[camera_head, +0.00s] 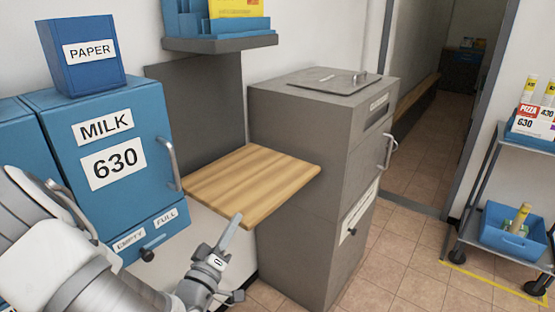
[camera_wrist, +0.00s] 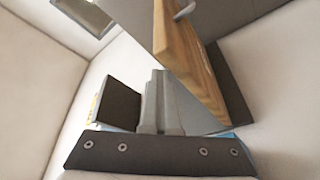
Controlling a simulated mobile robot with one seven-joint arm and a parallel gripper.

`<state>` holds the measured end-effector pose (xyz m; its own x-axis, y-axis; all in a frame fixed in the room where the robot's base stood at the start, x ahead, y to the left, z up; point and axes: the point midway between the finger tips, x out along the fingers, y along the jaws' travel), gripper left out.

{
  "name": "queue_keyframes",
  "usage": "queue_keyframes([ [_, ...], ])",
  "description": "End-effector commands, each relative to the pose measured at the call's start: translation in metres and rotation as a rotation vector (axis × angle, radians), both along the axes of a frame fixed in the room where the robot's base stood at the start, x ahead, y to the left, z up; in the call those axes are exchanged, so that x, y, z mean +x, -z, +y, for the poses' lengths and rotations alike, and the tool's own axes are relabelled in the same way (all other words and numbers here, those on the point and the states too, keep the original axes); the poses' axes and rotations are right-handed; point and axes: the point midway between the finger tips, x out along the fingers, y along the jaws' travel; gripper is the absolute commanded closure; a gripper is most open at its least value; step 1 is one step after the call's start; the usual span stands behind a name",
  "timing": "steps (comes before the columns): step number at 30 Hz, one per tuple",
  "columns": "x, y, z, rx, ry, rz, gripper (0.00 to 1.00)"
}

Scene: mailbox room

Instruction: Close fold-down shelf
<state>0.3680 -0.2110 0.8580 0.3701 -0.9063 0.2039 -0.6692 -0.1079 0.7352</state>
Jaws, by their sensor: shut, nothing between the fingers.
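The fold-down shelf (camera_head: 251,183) is a light wooden board that lies flat, folded out from a dark grey wall panel (camera_head: 200,105). It sits between the blue milk cabinet and the grey cabinet. My gripper (camera_head: 233,222) is shut and empty, its fingers pointing up just below the shelf's front edge in the head view. In the wrist view the shut fingers (camera_wrist: 158,100) stand beside the wooden board (camera_wrist: 190,60), which shows edge-on. I cannot tell whether they touch it.
The blue milk cabinet (camera_head: 120,150) with a handle stands left, with a blue paper box (camera_head: 82,58) on top. The grey cabinet (camera_head: 310,190) stands close on the right. A small upper shelf (camera_head: 220,43) holds blue trays above the panel. A cart (camera_head: 480,190) is far right.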

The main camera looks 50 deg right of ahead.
Motion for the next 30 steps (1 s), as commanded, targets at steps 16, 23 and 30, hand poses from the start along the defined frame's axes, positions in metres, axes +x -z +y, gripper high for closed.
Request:
queue_keyframes([
  [16,-0.002,0.034,0.044,0.049,-0.022,0.034,0.55],
  [23,-0.005,0.038,0.058,0.048,-0.021,0.031,0.55],
  [30,-0.007,0.044,0.073,0.047,-0.02,0.03,0.55],
])
